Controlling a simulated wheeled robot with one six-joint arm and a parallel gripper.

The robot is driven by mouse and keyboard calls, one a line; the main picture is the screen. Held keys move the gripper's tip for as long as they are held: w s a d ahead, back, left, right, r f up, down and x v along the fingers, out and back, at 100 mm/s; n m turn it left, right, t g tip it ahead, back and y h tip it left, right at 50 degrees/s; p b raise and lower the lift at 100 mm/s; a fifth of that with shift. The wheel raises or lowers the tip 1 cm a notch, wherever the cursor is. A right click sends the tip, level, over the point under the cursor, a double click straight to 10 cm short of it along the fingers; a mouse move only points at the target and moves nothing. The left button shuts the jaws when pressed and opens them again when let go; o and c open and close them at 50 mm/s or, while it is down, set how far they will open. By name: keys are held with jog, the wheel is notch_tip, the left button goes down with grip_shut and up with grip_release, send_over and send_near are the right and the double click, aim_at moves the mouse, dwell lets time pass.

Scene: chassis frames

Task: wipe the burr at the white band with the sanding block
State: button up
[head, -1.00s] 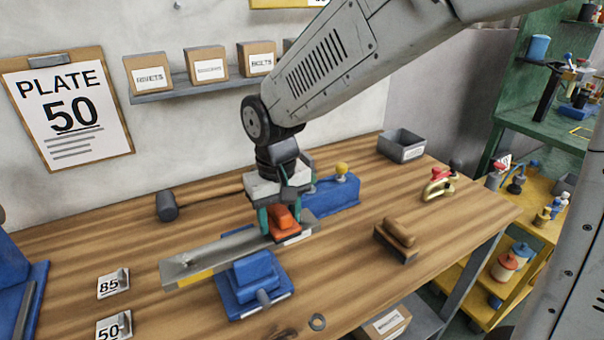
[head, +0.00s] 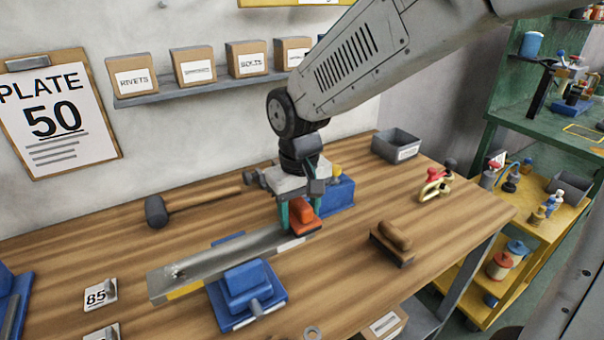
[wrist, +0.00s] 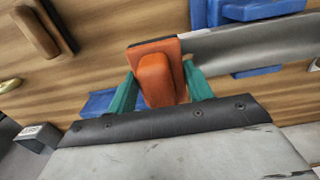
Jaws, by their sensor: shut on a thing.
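My gripper (head: 298,214) is shut on an orange sanding block (head: 304,216), with a teal finger on either side. The wrist view also shows the block (wrist: 156,75) between the fingers (wrist: 160,88). The block is at the right end of a long grey metal plate (head: 222,262) and covers that end; I cannot tell whether it touches. The white band (head: 290,244) shows on the plate's front edge, just left of the block. A yellow band (head: 186,291) is near the left end, with a small rough lump (head: 181,274) above it. I cannot make out a burr at the white band.
A blue clamp (head: 245,288) stands at the plate's front, and another blue fixture (head: 337,194) behind the gripper. A wooden-handled block (head: 393,240) lies to the right, a mallet (head: 158,211) at the back left. Bench top between the fixtures and grey bin (head: 396,145) is clear.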

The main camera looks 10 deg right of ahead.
jog(key=shift+r, duration=4.05)
jog(key=shift+a, duration=0.1)
